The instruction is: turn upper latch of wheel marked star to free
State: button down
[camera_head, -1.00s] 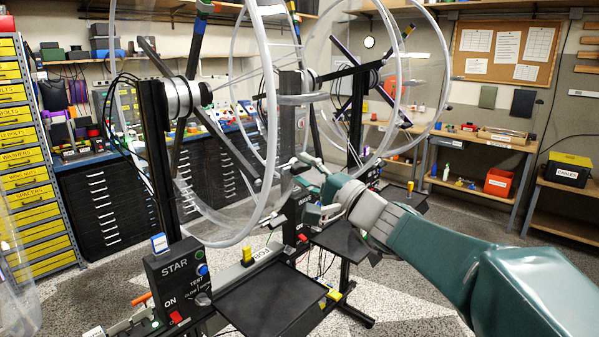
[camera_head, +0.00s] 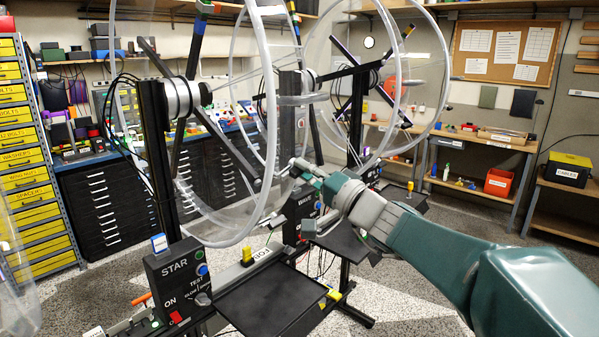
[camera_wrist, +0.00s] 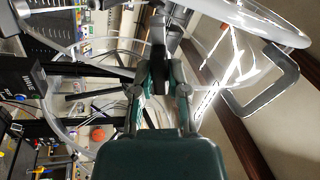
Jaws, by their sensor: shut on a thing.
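The wheel marked star is the large clear acrylic wheel (camera_head: 262,60) at the left centre of the head view. Its black control box (camera_head: 178,278) reads STAR and stands below it. My gripper (camera_head: 297,167) is at the wheel's right-hand rim, with its fingers close together. In the wrist view my gripper (camera_wrist: 160,75) has a finger on each side of a dark narrow piece, which looks like a latch (camera_wrist: 158,48). The fingers hide part of it, and its turn position cannot be read.
Another clear wheel (camera_head: 440,70) stands behind to the right. A black tray (camera_head: 268,303) sits beside the STAR box. A yellow drawer rack (camera_head: 25,150) stands at the left. Open floor (camera_head: 410,285) lies below my arm.

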jog(key=shift+f+n, duration=0.15)
jog(key=shift+n, duration=0.15)
jog(key=shift+n, duration=2.2)
jog(key=shift+n, duration=2.3)
